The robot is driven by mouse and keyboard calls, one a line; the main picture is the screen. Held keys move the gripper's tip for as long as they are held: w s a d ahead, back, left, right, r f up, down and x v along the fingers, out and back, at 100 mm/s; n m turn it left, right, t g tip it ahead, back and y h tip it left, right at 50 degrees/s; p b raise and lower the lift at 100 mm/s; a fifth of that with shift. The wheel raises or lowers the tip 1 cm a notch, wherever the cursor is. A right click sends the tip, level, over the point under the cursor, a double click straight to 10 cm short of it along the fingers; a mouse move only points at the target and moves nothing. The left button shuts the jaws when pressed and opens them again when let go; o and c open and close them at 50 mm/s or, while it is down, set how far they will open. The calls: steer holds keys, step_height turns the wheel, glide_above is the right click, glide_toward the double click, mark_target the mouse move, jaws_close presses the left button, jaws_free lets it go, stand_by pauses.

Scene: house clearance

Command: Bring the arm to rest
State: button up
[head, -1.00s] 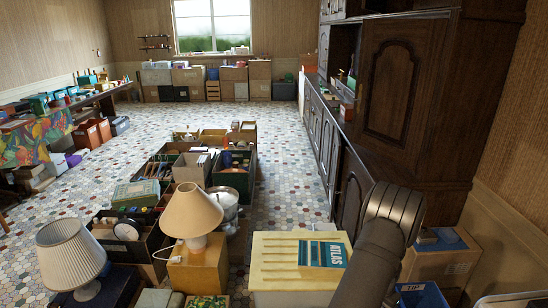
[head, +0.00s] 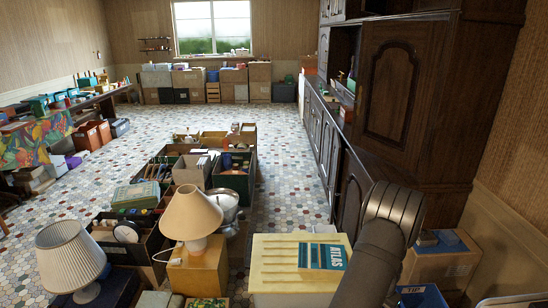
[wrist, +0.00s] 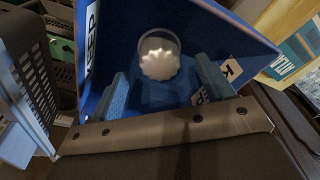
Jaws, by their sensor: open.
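My gripper (wrist: 160,68) shows in the wrist view with its two fingers apart and nothing between their tips that I can see held. It is over a deep blue box (wrist: 222,28) with white lettered labels, one showing a K. A white, scalloped round object (wrist: 159,64) lies inside the box, seen between the fingers; whether it is close to them is hard to tell. In the head view my arm (head: 375,250) rises at the lower right, and the gripper itself is out of sight.
An atlas (head: 322,256) lies on a pale yellow top (head: 275,250) left of my arm. A blue box marked TIP (head: 420,297) stands to its right. A dark cabinet (head: 400,110) rises behind. Lamps (head: 191,212) and filled crates stand left; tiled floor (head: 285,170) is clear beyond.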

steer(key=f, duration=0.3)
steer(key=shift+w+d+f, duration=0.15)
steer(key=shift+d+f, duration=0.05)
steer(key=shift+f, duration=0.2)
step_height(320, 180, up, 10)
steer(key=shift+f, duration=0.1)
steer(key=w+a+r+n, duration=0.25)
steer(key=a+r, duration=0.35)
steer(key=a, duration=0.3)
steer(key=w+a+r+n, duration=0.1)
steer(key=w+a+r, duration=0.2)
steer(key=a+r, duration=0.35)
steer(key=w+a+r+n, duration=0.2)
steer(key=a+r, duration=0.2)
steer(key=a, duration=0.7)
steer(key=s+d+f+m, duration=0.1)
steer(key=s+d, duration=0.2)
steer(key=d, duration=0.4)
steer(key=shift+f, duration=0.35)
steer(key=shift+m, duration=0.25)
